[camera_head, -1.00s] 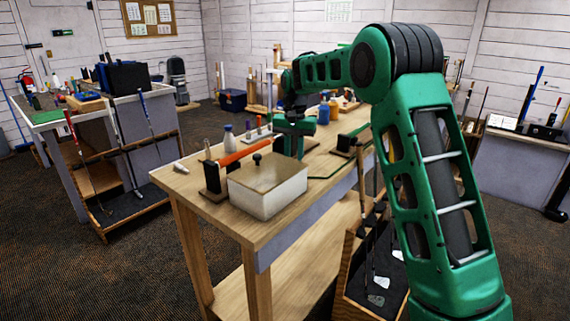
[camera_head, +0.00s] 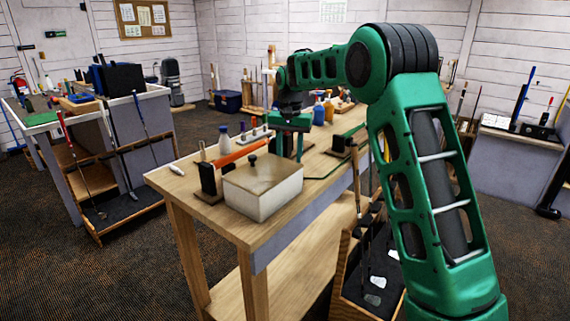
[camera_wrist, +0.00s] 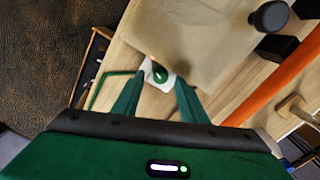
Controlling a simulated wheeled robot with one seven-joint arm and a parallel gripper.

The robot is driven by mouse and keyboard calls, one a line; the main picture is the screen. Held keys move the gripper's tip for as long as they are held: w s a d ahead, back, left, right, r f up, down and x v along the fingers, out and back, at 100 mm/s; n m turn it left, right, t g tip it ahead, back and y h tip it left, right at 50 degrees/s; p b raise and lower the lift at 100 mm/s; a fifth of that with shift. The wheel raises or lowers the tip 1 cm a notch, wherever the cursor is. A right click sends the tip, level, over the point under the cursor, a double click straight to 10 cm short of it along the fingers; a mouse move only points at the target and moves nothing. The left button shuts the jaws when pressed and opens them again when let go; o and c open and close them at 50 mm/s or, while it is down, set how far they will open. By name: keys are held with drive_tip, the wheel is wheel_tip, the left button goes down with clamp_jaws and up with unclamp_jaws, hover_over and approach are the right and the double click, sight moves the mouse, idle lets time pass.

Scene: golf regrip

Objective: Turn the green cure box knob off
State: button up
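The cure box (camera_head: 263,192) is a pale box with a tan lid and a black lid handle, standing on the front of the wooden workbench. Its tan lid also shows at the top of the wrist view (camera_wrist: 190,30). A small round green knob (camera_wrist: 159,74) with a pale mark sits against a white patch by the box's edge; it is hidden in the head view. My gripper (camera_head: 288,157) is behind the box, pointing down. In the wrist view its two green fingers (camera_wrist: 158,84) are apart, one on each side of the knob; I cannot tell whether they touch it.
An orange-red shaft (camera_head: 238,152) lies in a dark holder (camera_head: 208,181) behind the box. Bottles (camera_head: 224,138) and a dark clamp (camera_head: 340,144) stand on the workbench (camera_head: 178,190). Golf clubs stand in a rack (camera_head: 362,275) at its right side.

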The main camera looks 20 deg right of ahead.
drive_tip(key=shift+a+r, duration=0.1)
drive_tip(key=shift+r, duration=3.3)
